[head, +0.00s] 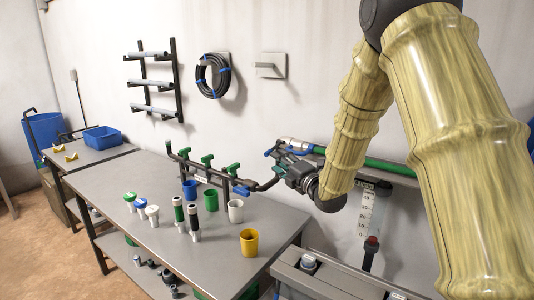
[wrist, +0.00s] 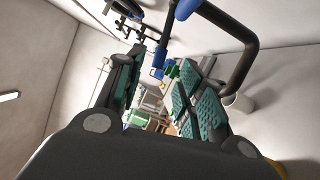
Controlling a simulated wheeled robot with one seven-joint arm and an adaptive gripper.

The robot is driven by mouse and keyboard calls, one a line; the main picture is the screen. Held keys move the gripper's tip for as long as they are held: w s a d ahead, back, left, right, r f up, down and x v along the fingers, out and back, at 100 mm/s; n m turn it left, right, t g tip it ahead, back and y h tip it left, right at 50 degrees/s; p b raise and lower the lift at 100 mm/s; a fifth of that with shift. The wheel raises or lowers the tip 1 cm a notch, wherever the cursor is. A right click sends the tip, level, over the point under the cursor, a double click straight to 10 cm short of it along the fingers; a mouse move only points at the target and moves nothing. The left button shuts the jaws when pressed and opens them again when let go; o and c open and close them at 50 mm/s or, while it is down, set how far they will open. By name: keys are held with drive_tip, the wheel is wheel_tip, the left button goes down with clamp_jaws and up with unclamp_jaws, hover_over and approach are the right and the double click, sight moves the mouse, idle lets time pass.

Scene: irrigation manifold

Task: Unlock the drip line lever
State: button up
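The pipe manifold (head: 205,172) runs along the back of the bench with several green lever handles (head: 207,160) standing up on it. A blue piece (head: 241,191) sits at its right end. I cannot tell which lever is the drip line's. My gripper (head: 277,158) is beside the right end of the manifold, near a blue handle on the wall pipe. In the wrist view its teal-padded fingers (wrist: 160,92) stand apart with nothing held between them. A green part (wrist: 171,68) and a blue part (wrist: 156,73) show beyond the fingers. A larger blue part (wrist: 186,9) is close above.
Blue, green, white and yellow cups (head: 249,242) and several capped fittings (head: 152,215) stand on the grey bench (head: 130,190). A green pipe (head: 385,165) and a scaled clear tube (head: 367,215) are at right. The bench's left part is mostly clear.

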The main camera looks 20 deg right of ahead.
sight(268, 153)
drive_tip(key=p+x, duration=0.2)
drive_tip(key=x, duration=0.6)
drive_tip(key=shift+a, duration=0.1)
clamp_jaws()
